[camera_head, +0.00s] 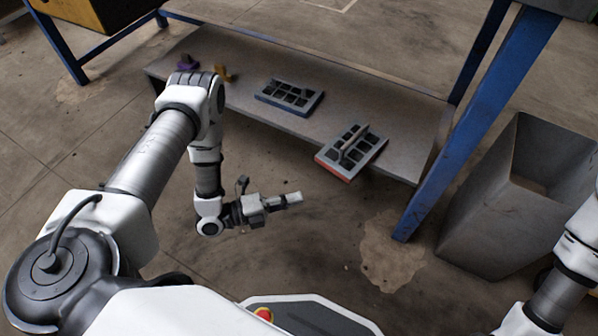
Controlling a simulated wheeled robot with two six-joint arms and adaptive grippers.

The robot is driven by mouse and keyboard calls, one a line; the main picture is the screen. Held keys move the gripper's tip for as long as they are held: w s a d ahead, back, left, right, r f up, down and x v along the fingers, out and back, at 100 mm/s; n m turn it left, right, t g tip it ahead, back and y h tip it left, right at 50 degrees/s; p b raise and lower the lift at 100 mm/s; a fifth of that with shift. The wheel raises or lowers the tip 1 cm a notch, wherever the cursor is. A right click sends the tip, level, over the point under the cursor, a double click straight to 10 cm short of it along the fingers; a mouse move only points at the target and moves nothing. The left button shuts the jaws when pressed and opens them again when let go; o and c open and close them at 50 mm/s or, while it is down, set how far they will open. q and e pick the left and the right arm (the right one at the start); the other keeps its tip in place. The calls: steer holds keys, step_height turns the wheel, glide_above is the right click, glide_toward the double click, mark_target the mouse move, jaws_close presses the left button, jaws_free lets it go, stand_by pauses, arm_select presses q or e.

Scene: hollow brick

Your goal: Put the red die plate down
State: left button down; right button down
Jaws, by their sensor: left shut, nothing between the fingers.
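The red die plate (369,155) is a grey plate with dark square openings, a light raised bar across it and a red front edge. It lies on the low grey shelf (395,112) at its front right part, and its red edge appears to stick out past the shelf's front edge. My left gripper (296,198) is shut and empty, in front of and below the plate in the picture, apart from it. My right arm shows only partly at the lower right; its gripper is out of view.
A similar blue-edged plate (311,103) lies farther left on the shelf. A purple item (187,62) and a yellow item (222,73) sit at its left end. A blue leg (480,125) and a grey bin (485,220) stand at the right.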

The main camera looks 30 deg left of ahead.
mark_target(341, 161)
arm_select(q)
steer(key=b+x, duration=0.1)
steer(key=x, duration=0.2)
steer(key=w+a+b+x, duration=0.1)
steer(key=b+x, duration=0.1)
steer(key=x, duration=0.1)
steer(key=b+x, duration=0.2)
steer(key=x, duration=0.1)
steer(key=shift+w+d+f, duration=0.1)
steer(key=shift+w+f, duration=0.15)
steer(key=shift+w, duration=0.65)
steer(key=shift+w+r, duration=0.2)
steer(key=shift+w, duration=0.05)
steer(key=w, duration=0.7)
steer(key=shift+w+d+b, duration=0.15)
steer(key=shift+w+b, duration=0.1)
steer(key=shift+b, duration=0.15)
